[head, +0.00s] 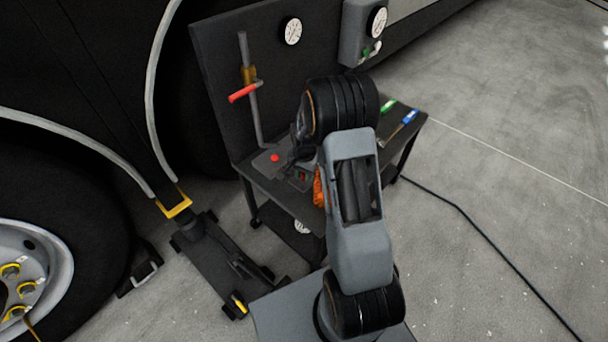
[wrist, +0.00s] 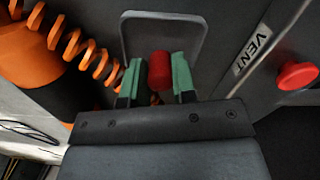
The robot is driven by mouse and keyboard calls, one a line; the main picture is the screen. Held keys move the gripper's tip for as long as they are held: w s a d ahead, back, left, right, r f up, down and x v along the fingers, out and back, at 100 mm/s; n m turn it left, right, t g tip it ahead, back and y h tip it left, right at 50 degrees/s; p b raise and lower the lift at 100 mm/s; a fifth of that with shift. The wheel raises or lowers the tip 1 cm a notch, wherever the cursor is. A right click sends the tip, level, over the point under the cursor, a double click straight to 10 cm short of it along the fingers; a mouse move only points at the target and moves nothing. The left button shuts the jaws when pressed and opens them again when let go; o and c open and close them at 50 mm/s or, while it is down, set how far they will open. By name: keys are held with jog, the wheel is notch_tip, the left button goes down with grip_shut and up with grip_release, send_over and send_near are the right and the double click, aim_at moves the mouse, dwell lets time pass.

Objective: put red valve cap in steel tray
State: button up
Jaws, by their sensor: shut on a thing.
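The red valve cap (wrist: 160,68) is between the green-padded fingers of my gripper (wrist: 159,82) in the wrist view. My gripper is shut on it. The steel tray (wrist: 165,15), a grey rounded rectangle with a thin raised rim, shows just beyond and around the cap in the wrist view. The cap appears over the tray; I cannot tell its height above the tray floor. In the head view my arm hides most of this spot.
A red knob (wrist: 297,75) beside a VENT label (wrist: 253,50) is at the right. An orange coiled hose (wrist: 75,45) and orange cylinder are at the left. A dark cart (head: 270,180) has an upright pipe with a red lever (head: 243,93); green and blue-handled tools (head: 410,116) lie at its right.

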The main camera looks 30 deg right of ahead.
jog(key=shift+f, duration=0.1)
jog(key=o, duration=0.7)
jog(key=shift+o, duration=0.2)
notch_tip(320, 180, up, 11)
jog(key=p, duration=0.3)
jog(key=s+a+r+n+t, duration=0.1)
jog(key=s+a+r+n, duration=0.3)
jog(key=s, duration=0.5)
jog(key=s+a+r+n+t, duration=0.1)
jog(key=s+a+r+n, duration=0.4)
jog(key=s+r, duration=0.4)
jog(key=shift+s+a+r+n+t+p, duration=0.2)
jog(key=shift+a+r+n+t+p, duration=0.15)
jog(key=shift+n, duration=0.45)
